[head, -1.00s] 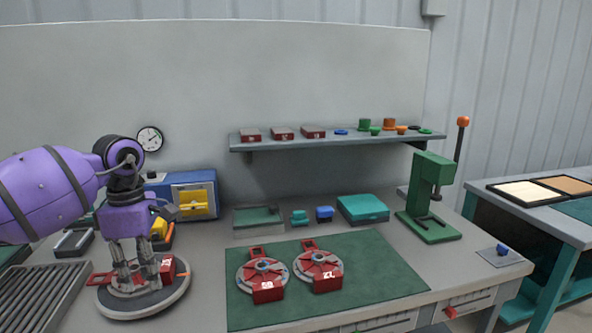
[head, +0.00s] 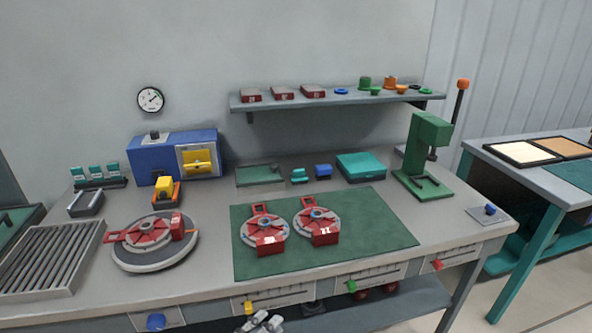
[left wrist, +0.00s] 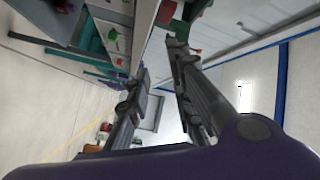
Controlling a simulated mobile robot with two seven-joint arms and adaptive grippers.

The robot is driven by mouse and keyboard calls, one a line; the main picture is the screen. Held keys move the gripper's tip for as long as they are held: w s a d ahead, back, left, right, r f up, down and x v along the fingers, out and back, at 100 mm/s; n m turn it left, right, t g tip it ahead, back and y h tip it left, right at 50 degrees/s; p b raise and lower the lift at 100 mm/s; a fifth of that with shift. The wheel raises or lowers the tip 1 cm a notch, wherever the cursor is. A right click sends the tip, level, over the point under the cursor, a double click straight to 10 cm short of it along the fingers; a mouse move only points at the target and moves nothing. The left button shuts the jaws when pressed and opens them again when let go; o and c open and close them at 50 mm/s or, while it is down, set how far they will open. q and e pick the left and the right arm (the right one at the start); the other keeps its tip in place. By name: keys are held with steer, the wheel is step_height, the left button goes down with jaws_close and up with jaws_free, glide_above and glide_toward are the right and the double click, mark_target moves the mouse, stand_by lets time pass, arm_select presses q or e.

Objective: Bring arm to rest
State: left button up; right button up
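My left gripper (head: 262,323) shows only in part at the bottom edge of the head view, low in front of the bench drawers. In the left wrist view its two fingers (left wrist: 156,60) stand apart with nothing between them, so it is open and empty. The red hook part (head: 150,232) lies on the round turntable (head: 155,257) at the bench's left, clear of the gripper. Two similar red and grey parts (head: 265,230) (head: 317,221) lie on the green mat (head: 340,259). My right gripper is in neither view.
The workbench's front edge and drawers (head: 372,276) are close to the gripper. A roller conveyor (head: 50,260) is at the left. A green press (head: 424,160) stands at the right. A shelf (head: 330,101) holds small parts. Open floor (head: 530,290) lies at lower right.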

arm_select(q)
steer(key=s+a+f+n+g+y+p, duration=0.1)
steer(key=s+a+f+n+y, duration=0.95)
steer(key=f+n, duration=0.2)
steer(key=s+a+f+n+g, duration=0.1)
steer(key=s+f+n+g, duration=0.1)
steer(key=s, duration=0.5)
steer(key=s+a+f+n+g, duration=0.2)
steer(key=s+f+n, duration=0.2)
steer(key=s, duration=0.3)
steer(key=shift+f+n+g+y+p, duration=0.15)
steer(key=shift+n+g+y+p, duration=0.2)
steer(key=shift+g+y+p, duration=0.1)
